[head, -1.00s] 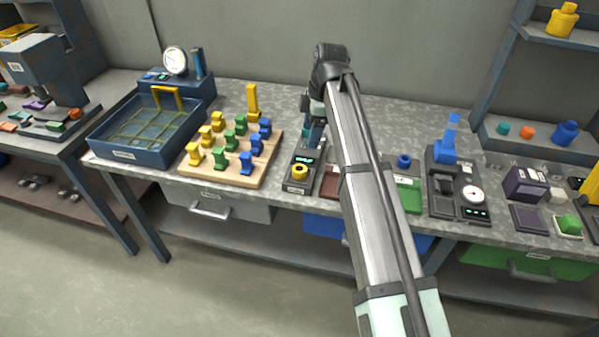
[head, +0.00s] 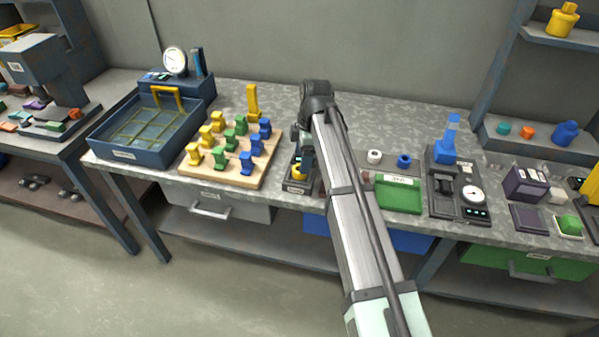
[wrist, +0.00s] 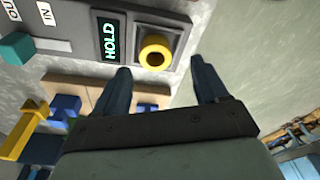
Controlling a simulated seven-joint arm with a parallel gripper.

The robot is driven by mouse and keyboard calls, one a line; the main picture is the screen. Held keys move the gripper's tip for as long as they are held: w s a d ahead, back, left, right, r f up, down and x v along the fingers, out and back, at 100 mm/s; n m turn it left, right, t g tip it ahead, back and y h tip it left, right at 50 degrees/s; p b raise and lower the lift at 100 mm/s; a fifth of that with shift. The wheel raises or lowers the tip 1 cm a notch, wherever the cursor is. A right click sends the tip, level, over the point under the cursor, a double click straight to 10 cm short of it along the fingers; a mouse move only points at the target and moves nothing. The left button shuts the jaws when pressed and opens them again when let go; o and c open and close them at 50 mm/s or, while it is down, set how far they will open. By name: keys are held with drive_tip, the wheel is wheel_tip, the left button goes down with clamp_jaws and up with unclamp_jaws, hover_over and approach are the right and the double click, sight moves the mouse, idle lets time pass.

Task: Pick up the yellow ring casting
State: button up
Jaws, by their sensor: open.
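My gripper (wrist: 160,78) is open and empty. Its two dark fingers are apart, with their tips near the ring, one to either side in the picture. They do not appear to touch it; the exact gap is hard to tell.
A wooden board (head: 253,178) with yellow, green and blue pieces stands left of the device. A blue tray (head: 128,155) is farther left. A green tray (head: 400,200), a white ring (head: 374,157) and a blue ring (head: 404,160) lie to the right.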

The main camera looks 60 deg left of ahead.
drive_tip(key=shift+s+a+f, duration=0.1)
drive_tip(key=shift+a+f, duration=0.1)
drive_tip(key=shift+f, duration=1)
drive_tip(key=shift+s+a+f, duration=0.1)
drive_tip(key=shift+a+f, duration=0.1)
drive_tip(key=shift+f, duration=0.95)
drive_tip(key=shift+c, duration=0.3)
drive_tip(key=c, duration=1.1)
